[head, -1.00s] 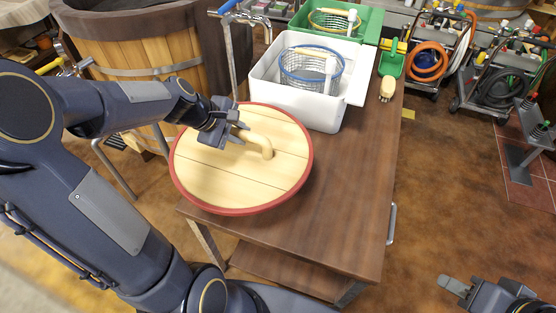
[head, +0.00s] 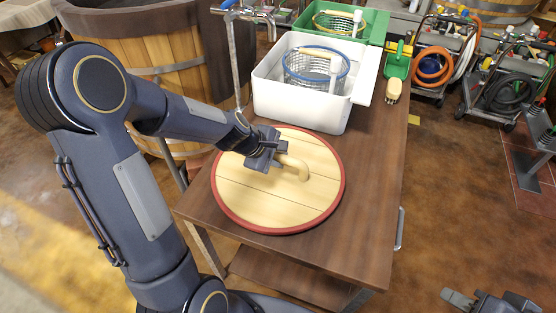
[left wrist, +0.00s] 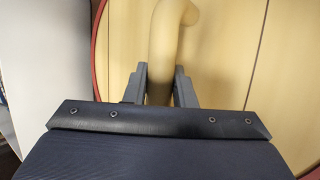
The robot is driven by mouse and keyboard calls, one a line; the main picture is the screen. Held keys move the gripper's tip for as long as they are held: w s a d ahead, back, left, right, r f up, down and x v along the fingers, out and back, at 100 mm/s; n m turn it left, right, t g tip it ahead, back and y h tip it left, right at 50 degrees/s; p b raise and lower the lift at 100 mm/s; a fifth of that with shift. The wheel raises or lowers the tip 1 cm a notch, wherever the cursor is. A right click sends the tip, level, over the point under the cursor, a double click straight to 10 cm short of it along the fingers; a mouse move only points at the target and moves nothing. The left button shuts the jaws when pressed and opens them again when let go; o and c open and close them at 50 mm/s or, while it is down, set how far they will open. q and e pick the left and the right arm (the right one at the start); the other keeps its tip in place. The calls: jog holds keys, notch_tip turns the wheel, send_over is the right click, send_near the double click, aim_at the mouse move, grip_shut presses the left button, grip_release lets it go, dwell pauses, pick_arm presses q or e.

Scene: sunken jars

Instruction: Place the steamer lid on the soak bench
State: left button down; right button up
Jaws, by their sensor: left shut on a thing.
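The steamer lid (head: 262,205) is a round pale wooden disc with a red rim and a curved wooden handle (head: 298,171). It lies roughly level over the near part of the dark brown soak bench (head: 345,245); whether it touches the top or hangs just above, I cannot tell. My left gripper (head: 281,162) is shut on the lid's handle. In the left wrist view the two fingers (left wrist: 160,80) sit on either side of the handle (left wrist: 165,45). My right gripper (head: 470,302) is partly in view at the bottom right, away from the bench, with no object seen in it.
A white tub (head: 302,112) with a wire basket (head: 316,70) stands behind the lid, close to its far rim. A green tray (head: 376,32), green scoop (head: 398,64) and brush (head: 394,90) are further back. A wooden vat (head: 175,65) stands left. The bench's front right is bare.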

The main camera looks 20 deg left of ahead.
pick_arm(q)
jog(key=shift+r, duration=0.1)
jog(key=c, duration=1.2)
grip_release()
